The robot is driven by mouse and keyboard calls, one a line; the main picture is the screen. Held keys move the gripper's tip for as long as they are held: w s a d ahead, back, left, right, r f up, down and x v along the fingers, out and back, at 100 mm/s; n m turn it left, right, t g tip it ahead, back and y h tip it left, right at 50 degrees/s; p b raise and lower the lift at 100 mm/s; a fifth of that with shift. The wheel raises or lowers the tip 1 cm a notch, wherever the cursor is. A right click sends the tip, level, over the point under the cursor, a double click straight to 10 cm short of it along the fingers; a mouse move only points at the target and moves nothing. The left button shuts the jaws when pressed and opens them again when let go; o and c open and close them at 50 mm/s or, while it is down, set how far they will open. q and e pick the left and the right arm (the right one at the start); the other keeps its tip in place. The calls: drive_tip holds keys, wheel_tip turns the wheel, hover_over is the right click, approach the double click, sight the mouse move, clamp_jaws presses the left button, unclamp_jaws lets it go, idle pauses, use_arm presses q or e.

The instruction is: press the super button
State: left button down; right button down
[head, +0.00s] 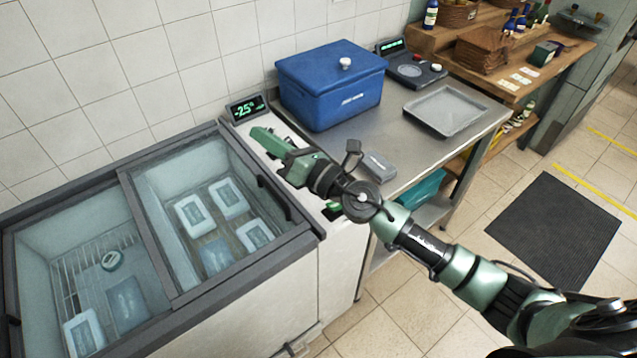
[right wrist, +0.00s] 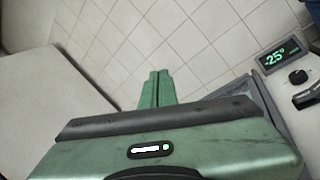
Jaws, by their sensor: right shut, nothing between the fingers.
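My right gripper (head: 262,137) reaches in from the right over the chest freezer's pale control strip (head: 262,148), with its fingers shut and empty. In the right wrist view its two green fingertips (right wrist: 158,76) lie together against a background of white wall tiles. A display (head: 247,107) reading about -25 in green stands at the strip's far end; it also shows in the right wrist view (right wrist: 282,54), with a dark round knob (right wrist: 298,77) beside it. I cannot make out a super button; my gripper and arm hide much of the strip. My left gripper is not in view.
The chest freezer (head: 155,299) with glass lids stands left, white tubs inside. A blue cooler box (head: 330,92), a grey tray (head: 446,108) and a scale (head: 414,71) stand on the steel table (head: 402,150). A grey box (head: 377,167) lies near its front edge.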

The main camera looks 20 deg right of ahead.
drive_tip(key=w+d+f+n+g+h, duration=0.3)
drive_tip(key=d+f+n+g, duration=0.1)
drive_tip(key=d+f+n, duration=0.3)
drive_tip(key=w+d+f+n+g+h, duration=0.4)
drive_tip(key=d+f+n, duration=0.2)
drive_tip(key=d+n, duration=0.1)
drive_tip(key=shift+w+d+f+n, duration=0.2)
drive_tip(key=shift+f+n, duration=0.1)
drive_tip(key=shift+f, duration=0.05)
drive_tip(key=shift+f, duration=0.1)
wheel_tip(320, 180, down, 8)
drive_tip(key=b, duration=0.4)
drive_tip(key=shift+b, duration=0.4)
drive_tip(key=shift+f+b, duration=0.3)
drive_tip(key=shift+b, duration=0.05)
drive_tip(key=shift+f, duration=0.15)
idle(0.4)
drive_tip(key=shift+f+b, duration=0.25)
drive_tip(key=shift+b, duration=0.3)
